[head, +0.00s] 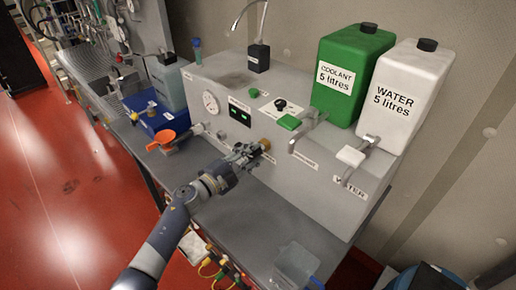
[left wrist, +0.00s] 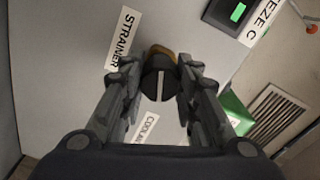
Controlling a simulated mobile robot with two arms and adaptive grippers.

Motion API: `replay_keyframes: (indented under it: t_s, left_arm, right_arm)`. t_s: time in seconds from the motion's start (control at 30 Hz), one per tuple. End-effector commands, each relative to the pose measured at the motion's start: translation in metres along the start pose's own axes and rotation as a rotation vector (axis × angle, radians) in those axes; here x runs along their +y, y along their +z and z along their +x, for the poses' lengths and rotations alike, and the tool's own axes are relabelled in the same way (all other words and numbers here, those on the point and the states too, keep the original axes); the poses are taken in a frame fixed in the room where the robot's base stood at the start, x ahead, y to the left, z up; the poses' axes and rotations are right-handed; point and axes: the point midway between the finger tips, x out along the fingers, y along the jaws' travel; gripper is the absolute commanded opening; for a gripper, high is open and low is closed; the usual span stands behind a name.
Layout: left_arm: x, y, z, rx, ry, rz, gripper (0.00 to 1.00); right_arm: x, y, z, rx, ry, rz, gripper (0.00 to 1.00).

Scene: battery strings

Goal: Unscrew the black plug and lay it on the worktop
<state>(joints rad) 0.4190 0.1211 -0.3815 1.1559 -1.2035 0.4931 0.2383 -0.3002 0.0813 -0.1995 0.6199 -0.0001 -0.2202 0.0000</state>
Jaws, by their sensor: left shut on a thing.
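The black plug (left wrist: 158,86) is a round dark cap with a pale slot across its face. It sits in front of a brass fitting (head: 265,144) on the front of the grey unit, beside the STRAINER label (left wrist: 122,38). The brass also shows behind the plug in the left wrist view (left wrist: 160,50). My left gripper (head: 252,152) is shut on the plug, one finger on each side, as the left wrist view also shows (left wrist: 159,78). I cannot tell how far the plug is screwed in. My right gripper is not in view.
The grey worktop (head: 238,226) is bare in front of the unit. A clear container (head: 294,265) is at the front. Green coolant (head: 350,75) and white water (head: 404,95) tanks stand on the unit.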

Motion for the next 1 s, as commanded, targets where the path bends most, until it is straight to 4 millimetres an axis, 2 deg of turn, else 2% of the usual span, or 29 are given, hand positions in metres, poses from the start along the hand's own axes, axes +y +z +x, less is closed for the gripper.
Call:
replay_keyframes:
  t_s: [1.0]
  left_arm:
    - [0.000, 0.000, -0.025, 0.000, 0.000, 0.000, 0.00]
  right_arm:
    - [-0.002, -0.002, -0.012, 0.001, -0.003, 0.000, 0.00]
